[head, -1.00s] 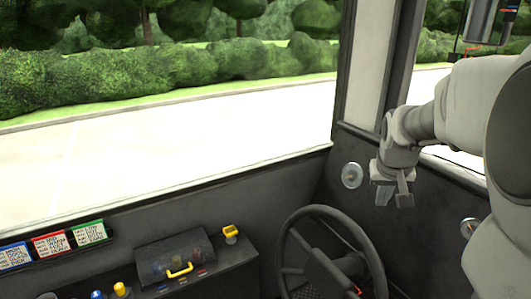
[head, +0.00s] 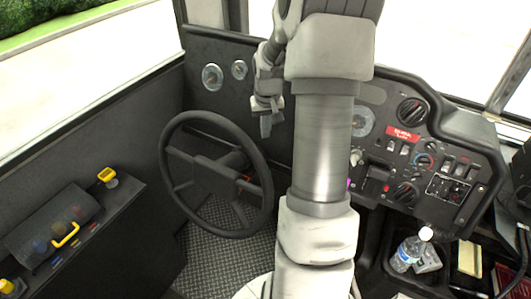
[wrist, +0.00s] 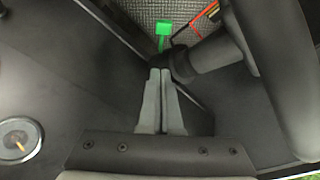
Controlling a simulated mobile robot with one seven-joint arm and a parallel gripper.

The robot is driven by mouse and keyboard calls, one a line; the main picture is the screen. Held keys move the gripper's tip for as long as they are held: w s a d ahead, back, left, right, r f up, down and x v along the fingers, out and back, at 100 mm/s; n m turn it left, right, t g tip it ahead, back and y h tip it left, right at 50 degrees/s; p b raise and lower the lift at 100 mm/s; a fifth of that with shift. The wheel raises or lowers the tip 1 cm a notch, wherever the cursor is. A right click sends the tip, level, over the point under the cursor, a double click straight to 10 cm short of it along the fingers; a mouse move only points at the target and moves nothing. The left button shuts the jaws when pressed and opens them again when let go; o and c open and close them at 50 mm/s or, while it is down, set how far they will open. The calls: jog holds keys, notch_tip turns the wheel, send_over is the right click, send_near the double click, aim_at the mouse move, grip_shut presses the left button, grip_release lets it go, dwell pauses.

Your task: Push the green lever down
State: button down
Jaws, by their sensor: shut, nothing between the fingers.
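The green lever (wrist: 164,29) shows at the top of the wrist view, a bright green square head on a thin green stem, against a grey textured surface. I cannot make it out in the head view. My gripper (wrist: 160,72) has its two grey fingers together and empty, pointing toward the lever, with a gap in the picture between tips and lever. In the head view my gripper (head: 265,128) hangs in front of the dark dashboard, beyond the steering wheel's upper right rim.
The steering wheel (head: 219,122) stands close; its rim (wrist: 268,60) and dark column (wrist: 212,58) lie right of my fingers in the wrist view. Thin red and orange sticks (wrist: 204,14) are near the lever. A gauge (wrist: 18,140) is at left. A switch panel (head: 425,155) and bottle (head: 409,250) are right.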

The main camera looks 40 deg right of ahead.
jog(key=f, duration=0.3)
jog(key=w+f+b, duration=0.1)
jog(key=f, duration=0.2)
jog(key=f+b, duration=0.1)
jog(key=f, duration=0.3)
jog(key=shift+w+d, duration=0.25)
jog(key=shift+d, duration=0.1)
jog(key=shift+s+a+f+b, duration=0.25)
jog(key=shift+s+f, duration=0.2)
jog(key=shift+f, duration=0.15)
jog(key=shift+s+a+f+b, duration=0.15)
jog(key=shift+s+f+b, duration=0.1)
jog(key=shift+s+f, duration=0.25)
jog(key=shift+a+f, duration=0.1)
jog(key=shift+f, duration=0.2)
jog(key=s+f, duration=0.1)
jog(key=s+a+f+b, duration=0.1)
jog(key=f, duration=0.1)
jog(key=s+f+b, duration=0.1)
jog(key=shift+s+a+f, duration=0.1)
jog(key=shift+a+f, duration=0.1)
jog(key=shift+a, duration=0.1)
jog(key=s+d+r+p, duration=0.4)
jog(key=s+d+r, duration=0.1)
jog(key=s+r, duration=0.5)
jog(key=shift+s+d+r, duration=0.15)
jog(key=shift+s+r, duration=0.1)
jog(key=shift+r, duration=0.25)
